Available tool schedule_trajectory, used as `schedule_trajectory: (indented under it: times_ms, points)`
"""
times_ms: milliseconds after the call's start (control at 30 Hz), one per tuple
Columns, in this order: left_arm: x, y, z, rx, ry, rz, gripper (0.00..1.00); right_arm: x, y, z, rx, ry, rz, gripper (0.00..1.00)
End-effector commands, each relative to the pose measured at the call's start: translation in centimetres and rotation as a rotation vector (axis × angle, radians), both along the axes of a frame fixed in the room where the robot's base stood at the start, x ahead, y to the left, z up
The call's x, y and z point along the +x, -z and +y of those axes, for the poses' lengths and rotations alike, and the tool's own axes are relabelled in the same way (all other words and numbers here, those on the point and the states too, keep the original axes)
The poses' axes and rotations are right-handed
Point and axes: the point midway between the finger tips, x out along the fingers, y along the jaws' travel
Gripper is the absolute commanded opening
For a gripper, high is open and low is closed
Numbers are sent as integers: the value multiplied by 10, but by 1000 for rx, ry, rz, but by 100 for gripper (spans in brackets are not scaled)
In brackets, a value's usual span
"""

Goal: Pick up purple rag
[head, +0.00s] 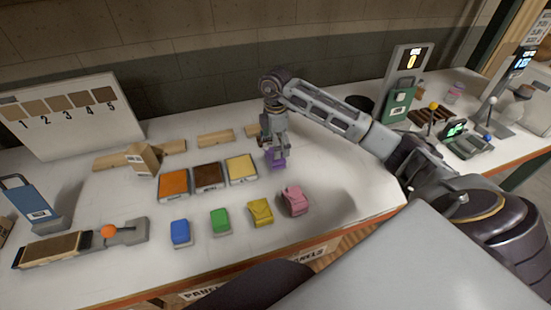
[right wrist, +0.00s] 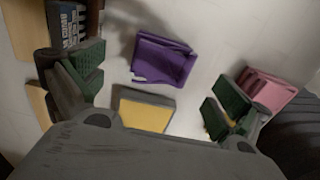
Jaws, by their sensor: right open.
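The purple rag (head: 275,158) lies on the white table, right of the pale yellow pad, partly hidden by my right gripper in the head view. In the right wrist view the purple rag (right wrist: 163,60) is a folded block lying ahead of the fingers, between their lines and apart from both. My right gripper (head: 272,145) points down just above the rag. In the right wrist view my right gripper (right wrist: 148,92) is open and empty, its green-padded fingers wide apart. My left gripper is not in view.
Orange (head: 174,184), brown (head: 208,177) and pale yellow (head: 241,168) pads lie left of the rag. Blue (head: 180,232), green (head: 220,221), yellow (head: 260,211) and pink (head: 294,200) rags lie nearer the front edge. A numbered board (head: 62,120) stands at the back left.

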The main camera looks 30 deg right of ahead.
Motion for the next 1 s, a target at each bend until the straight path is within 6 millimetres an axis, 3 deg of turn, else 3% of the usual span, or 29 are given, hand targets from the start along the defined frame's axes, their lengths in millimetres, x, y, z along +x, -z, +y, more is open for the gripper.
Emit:
schedule_trajectory:
  times_ms: [267,500,733,1000]
  points:
    - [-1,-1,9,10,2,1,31,-1,4,0,0,0,2,100]
    - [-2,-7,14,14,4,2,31,-3,24,2,0,0,4,100]
    - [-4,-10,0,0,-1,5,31,-3,47,2,1,1,3,100]
    - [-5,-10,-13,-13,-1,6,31,-3,52,2,0,0,0,100]
